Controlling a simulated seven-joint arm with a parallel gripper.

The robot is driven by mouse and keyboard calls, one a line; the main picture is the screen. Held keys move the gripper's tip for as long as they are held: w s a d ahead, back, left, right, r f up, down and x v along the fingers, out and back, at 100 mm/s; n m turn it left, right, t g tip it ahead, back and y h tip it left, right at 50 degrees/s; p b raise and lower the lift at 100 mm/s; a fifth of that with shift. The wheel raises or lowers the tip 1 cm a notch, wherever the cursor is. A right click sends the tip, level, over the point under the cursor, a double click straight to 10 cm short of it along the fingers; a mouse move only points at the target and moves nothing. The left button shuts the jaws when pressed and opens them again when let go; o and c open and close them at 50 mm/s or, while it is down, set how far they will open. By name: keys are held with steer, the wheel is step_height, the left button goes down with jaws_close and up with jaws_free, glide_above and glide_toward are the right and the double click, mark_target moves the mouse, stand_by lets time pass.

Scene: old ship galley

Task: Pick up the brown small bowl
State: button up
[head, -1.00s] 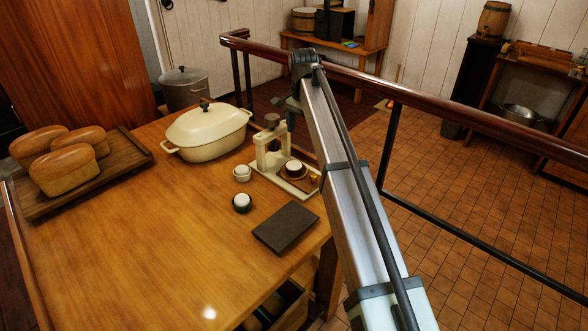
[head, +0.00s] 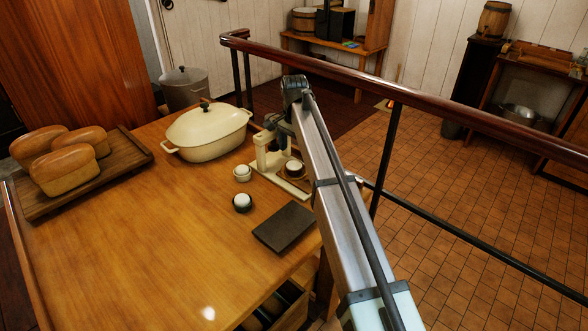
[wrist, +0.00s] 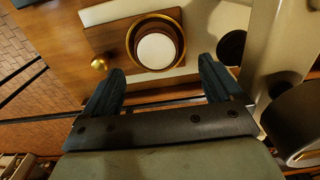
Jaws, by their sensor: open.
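The brown small bowl (head: 295,165) sits on the base of a cream stand (head: 262,150), with a round white thing inside it. In the wrist view the brown bowl (wrist: 134,38) has a gold rim and shows just beyond my fingertips, roughly centred between them. My gripper (wrist: 162,68) is open with nothing between its fingers. In the head view my gripper (head: 276,122) is close above the stand, partly hidden by my arm. The bowl is apart from the fingers.
The stand's cream upright (wrist: 275,50) is close to the right finger, and a brass knob (wrist: 98,64) is left of the bowl. A railing (head: 400,90) runs behind.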

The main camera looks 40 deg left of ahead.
mark_target(294, 164)
steer(key=f, duration=0.5)
steer(key=shift+s+d, duration=0.2)
steer(key=shift+s, duration=0.05)
steer(key=c, duration=1.3)
